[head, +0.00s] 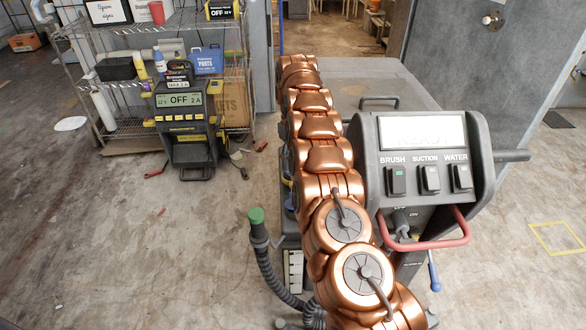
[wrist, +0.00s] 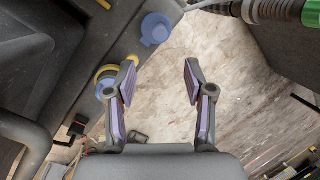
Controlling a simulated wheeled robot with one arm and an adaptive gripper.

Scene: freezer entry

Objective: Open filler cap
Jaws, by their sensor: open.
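In the wrist view, a round blue cap (wrist: 155,29) with a small tab sits at the edge of the grey machine body. Below and left of it is a yellow ring (wrist: 106,74) with blue showing in it; I cannot tell whether the ring is open or covered. My gripper (wrist: 160,76) is open and empty, its fingers apart over the floor. The left finger overlaps the ring's right edge in the picture; contact cannot be told. The blue cap is beyond the fingertips. In the head view my arm hides the gripper and this side of the machine.
The grey floor machine (head: 425,170) has BRUSH, SUCTION and WATER switches and a red handle (head: 432,243). A green-ended hose (head: 257,217) stands beside it and shows at the wrist view's upper right (wrist: 311,13). A wire shelf (head: 120,125) and a charger (head: 184,130) stand left. Floor between is mostly clear.

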